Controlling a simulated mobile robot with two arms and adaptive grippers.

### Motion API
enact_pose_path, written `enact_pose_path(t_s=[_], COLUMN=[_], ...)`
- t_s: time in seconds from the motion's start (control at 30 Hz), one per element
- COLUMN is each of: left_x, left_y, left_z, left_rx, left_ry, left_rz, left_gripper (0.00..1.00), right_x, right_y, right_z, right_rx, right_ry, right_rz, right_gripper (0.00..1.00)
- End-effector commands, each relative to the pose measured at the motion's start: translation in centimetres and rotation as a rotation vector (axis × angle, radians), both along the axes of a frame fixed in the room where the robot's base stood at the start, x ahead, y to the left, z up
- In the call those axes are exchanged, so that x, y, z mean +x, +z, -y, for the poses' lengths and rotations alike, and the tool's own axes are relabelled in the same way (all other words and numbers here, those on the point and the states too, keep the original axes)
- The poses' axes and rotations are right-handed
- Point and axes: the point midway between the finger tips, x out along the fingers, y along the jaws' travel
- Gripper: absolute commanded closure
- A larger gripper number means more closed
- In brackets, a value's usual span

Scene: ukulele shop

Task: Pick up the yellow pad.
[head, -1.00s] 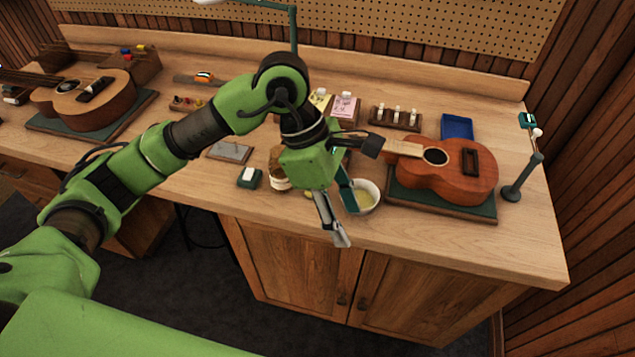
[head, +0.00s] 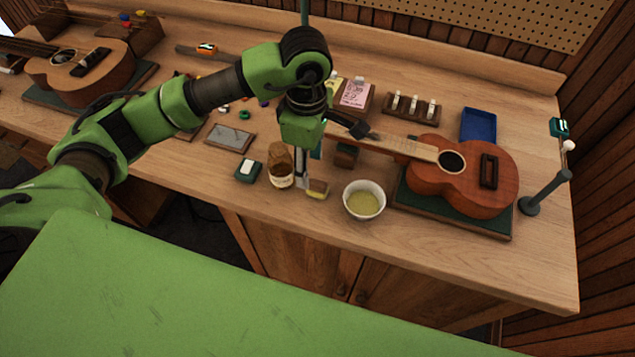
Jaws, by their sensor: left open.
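I cannot tell whether the finger touches the block. My right gripper is not in view.
A ukulele (head: 465,175) lies on a green mat to the right, its neck reaching toward my left gripper. A small dark box (head: 346,154) sits behind the block. A blue tray (head: 478,125) and a post stand (head: 543,193) are at the right.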

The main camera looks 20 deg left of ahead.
Motion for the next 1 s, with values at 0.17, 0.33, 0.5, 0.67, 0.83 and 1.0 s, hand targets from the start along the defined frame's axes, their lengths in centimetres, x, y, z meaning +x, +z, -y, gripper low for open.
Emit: enact_pose_path(t_s=[0.17,0.33,0.5,0.67,0.83,1.0], left_x=[0.0,-0.2,-0.3,-0.3,-0.2,-0.2], left_y=[-1.6,-2.8,-5.3,-6.9,-7.1,-7.1], left_z=[0.0,0.3,0.6,0.6,0.6,0.6], left_rx=[0.0,0.0,0.0,-0.001,-0.001,-0.001], left_ry=[-0.001,-0.001,0.0,-0.002,-0.002,-0.002], left_rz=[0.0,-0.005,-0.004,-0.001,0.001,0.001], left_gripper=[0.54,0.54,0.54,0.54,0.54,0.83], right_x=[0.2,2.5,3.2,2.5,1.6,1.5], right_y=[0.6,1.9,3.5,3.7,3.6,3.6], right_z=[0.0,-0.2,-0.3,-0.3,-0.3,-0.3], right_rx=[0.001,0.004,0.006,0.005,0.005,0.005], right_ry=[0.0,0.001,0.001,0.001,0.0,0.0], right_rz=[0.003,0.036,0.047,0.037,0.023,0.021], right_gripper=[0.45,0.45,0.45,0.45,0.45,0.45])
